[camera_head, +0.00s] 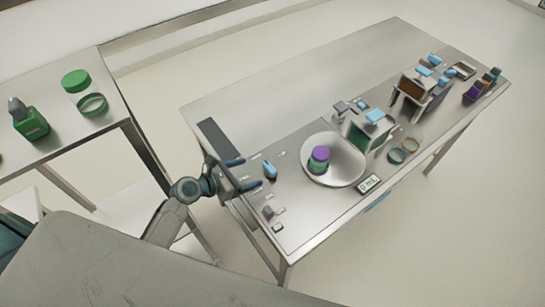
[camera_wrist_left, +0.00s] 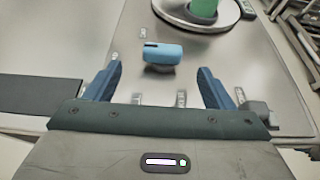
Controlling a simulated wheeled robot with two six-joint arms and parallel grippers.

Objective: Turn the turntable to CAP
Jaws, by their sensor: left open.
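The round pale turntable (camera_head: 334,160) sits on the metal table, with a green jar with a purple lid (camera_head: 319,158) standing on it. A blue knob or lever (camera_head: 269,168) is on the table left of the turntable, with small labels around it. My left gripper (camera_head: 254,173) is open and empty at the table's left end, beside the blue knob. In the left wrist view the blue knob (camera_wrist_left: 163,54) lies ahead of and between the two open fingers (camera_wrist_left: 162,88), apart from them. The turntable's edge (camera_wrist_left: 217,22) shows beyond it. The label words are too small to read.
A display reading "0 mL" (camera_head: 369,184) stands at the table's front edge. Boxy stations (camera_head: 370,132) and rings (camera_head: 397,156) stand right of the turntable. The table's back is clear.

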